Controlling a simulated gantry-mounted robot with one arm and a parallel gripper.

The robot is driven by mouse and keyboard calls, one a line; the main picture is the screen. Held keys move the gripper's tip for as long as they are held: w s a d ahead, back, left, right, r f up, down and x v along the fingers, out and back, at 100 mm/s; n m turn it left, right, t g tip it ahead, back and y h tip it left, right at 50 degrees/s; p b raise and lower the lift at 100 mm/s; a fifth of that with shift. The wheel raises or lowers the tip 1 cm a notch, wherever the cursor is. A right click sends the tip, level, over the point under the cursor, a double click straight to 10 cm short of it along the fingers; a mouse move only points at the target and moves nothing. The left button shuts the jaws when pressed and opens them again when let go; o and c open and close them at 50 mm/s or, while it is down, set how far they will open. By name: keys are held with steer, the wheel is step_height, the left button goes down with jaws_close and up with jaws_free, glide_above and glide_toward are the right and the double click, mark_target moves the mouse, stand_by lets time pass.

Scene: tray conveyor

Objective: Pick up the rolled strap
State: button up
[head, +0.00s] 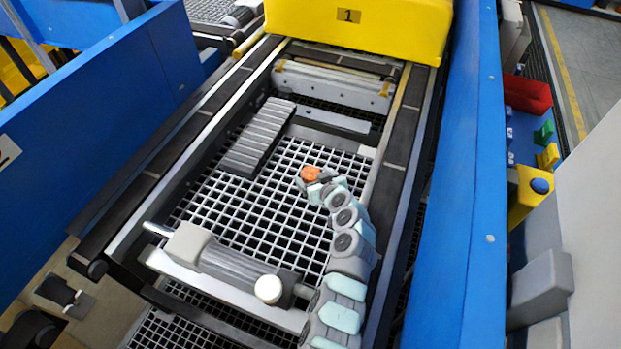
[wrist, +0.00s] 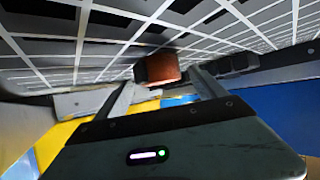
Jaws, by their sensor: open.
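The rolled strap (head: 310,173) is a small orange piece on the white grid in the head view, at the tip of my arm. In the wrist view it is an orange-brown block (wrist: 158,68) against the grid, just beyond and between my fingertips. My gripper (wrist: 163,80) is open, with one finger to each side of the strap's line and a gap between them. In the head view my gripper (head: 324,179) is small and partly merges with the strap's right side, so contact cannot be told.
A grey ribbed block (head: 259,137) lies left of the strap on the grid. A grey roller motor (head: 235,268) crosses the near end. Dark conveyor rails (head: 399,150) flank the grid, with a blue wall (head: 462,190) at right. A yellow cover (head: 380,25) stands behind. Bare grid surrounds the strap.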

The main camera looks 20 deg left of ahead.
steer(key=shift+f+b+x, duration=0.2)
steer(key=shift+b+x, duration=0.1)
steer(key=shift+x, duration=0.7)
steer(key=shift+w+a, duration=0.15)
steer(key=shift+a, duration=0.05)
steer(key=c, duration=1.5)
steer(key=shift+o, duration=0.2)
steer(key=shift+r, duration=0.1)
